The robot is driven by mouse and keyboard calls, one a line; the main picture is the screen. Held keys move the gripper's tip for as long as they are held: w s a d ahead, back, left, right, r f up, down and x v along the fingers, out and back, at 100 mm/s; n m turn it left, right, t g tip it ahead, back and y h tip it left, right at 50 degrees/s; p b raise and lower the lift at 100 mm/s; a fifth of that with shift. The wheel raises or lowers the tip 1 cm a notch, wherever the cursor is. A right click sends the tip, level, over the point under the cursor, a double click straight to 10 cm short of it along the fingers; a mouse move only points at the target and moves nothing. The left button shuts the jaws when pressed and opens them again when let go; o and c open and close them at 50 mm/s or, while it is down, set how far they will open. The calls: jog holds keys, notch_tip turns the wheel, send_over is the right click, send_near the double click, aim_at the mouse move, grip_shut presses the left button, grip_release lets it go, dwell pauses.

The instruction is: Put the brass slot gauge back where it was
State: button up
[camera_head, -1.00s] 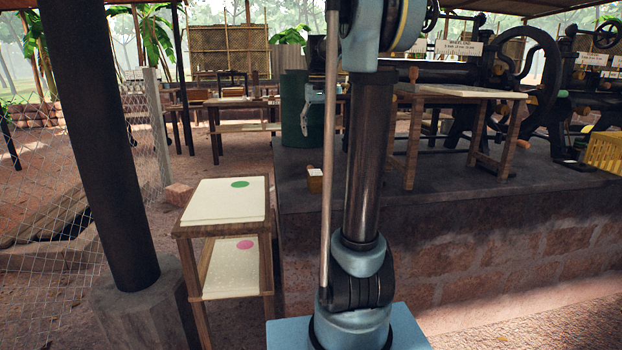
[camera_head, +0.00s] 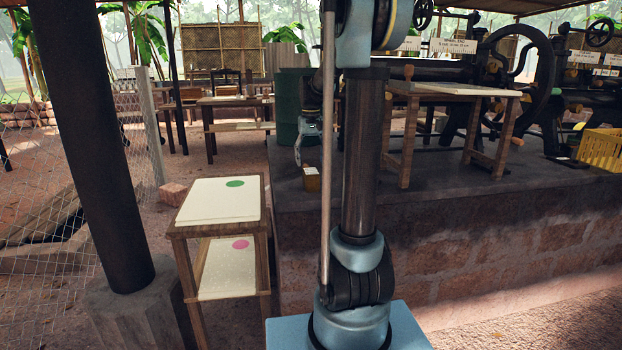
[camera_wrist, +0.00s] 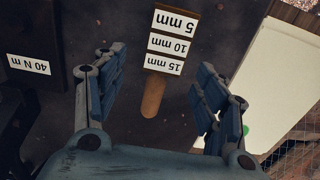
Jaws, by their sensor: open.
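A brown strip with a rounded wooden-looking end and white labels 5 mm, 10 mm and 15 mm, which looks like the slot gauge (camera_wrist: 153,95), lies on a dark surface in the wrist view. My gripper (camera_wrist: 160,88) is open, its fingers apart on either side of the strip's rounded end in the picture. The strip appears below the fingers, not gripped. In the head view my gripper (camera_head: 302,150) hangs over the left end of the stone plinth, partly behind my arm.
A two-tier wooden stand (camera_head: 215,215) has a green dot on top and a pink dot below. A dark box labelled 40 N m (camera_wrist: 38,50) lies left in the wrist view. A wooden table (camera_head: 450,90), rollers and a yellow crate (camera_head: 600,148) stand right. A black post (camera_head: 85,140) is left.

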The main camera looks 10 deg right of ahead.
aim_at(310, 171)
jog(key=shift+a+f, duration=0.2)
jog(key=shift+f, duration=2.5)
jog(key=c, duration=1.4)
